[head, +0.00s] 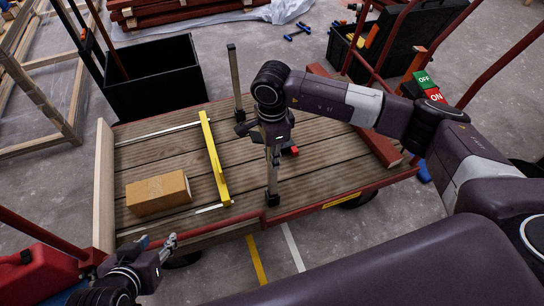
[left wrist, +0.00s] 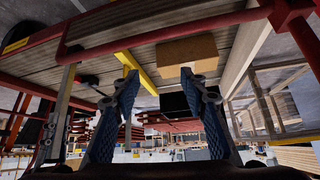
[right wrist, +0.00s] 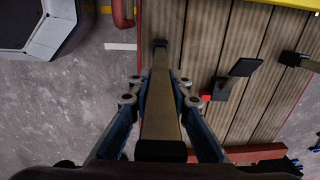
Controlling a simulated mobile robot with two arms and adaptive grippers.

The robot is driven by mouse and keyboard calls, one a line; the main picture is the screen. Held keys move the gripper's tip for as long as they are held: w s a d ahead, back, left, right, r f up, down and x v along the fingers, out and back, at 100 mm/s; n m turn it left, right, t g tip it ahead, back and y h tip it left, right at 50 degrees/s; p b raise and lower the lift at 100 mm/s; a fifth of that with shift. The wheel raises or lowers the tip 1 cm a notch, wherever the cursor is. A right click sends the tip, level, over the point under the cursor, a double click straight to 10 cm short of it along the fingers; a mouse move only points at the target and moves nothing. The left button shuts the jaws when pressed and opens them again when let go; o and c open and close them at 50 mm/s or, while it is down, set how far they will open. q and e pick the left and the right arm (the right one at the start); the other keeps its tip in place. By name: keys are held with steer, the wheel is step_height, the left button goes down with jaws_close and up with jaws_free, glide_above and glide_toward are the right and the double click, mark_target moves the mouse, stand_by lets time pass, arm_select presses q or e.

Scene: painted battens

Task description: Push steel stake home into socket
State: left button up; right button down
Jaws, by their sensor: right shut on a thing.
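The steel stake (head: 272,175) stands upright at the near edge of the cart deck, its foot at the dark socket (head: 272,199). My right gripper (head: 272,140) is shut on the stake's upper part. In the right wrist view the stake (right wrist: 160,105) runs between the fingers, its dark-capped top close to the camera and its lower end at the socket (right wrist: 160,43). How deep it sits in the socket cannot be told. My left gripper (head: 168,243) is open and empty in front of the cart; its spread fingers show in the left wrist view (left wrist: 159,85).
A second stake (head: 235,72) stands at the deck's far edge. A yellow batten (head: 214,158) and a cardboard box (head: 158,193) lie on the left of the deck. A dark tool with a red end (right wrist: 205,97) lies beside the held stake. A black bin (head: 155,80) stands behind.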

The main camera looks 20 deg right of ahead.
arm_select(q)
steer(key=shift+w+d+r, duration=0.1)
steer(key=shift+w+r, duration=0.05)
steer(key=shift+w, duration=0.1)
steer(key=shift+w, duration=0.1)
steer(key=shift+w+d+r, duration=0.1)
steer(key=shift+w+r, duration=0.15)
arm_select(e)
steer(key=shift+f, duration=0.1)
steer(key=c, duration=1.7)
jaws_free()
arm_select(q)
steer(key=shift+w+d+r+t, duration=0.1)
steer(key=shift+w+r+t, duration=0.1)
steer(key=shift+w+t, duration=0.1)
arm_select(e)
steer(key=shift+f, duration=0.1)
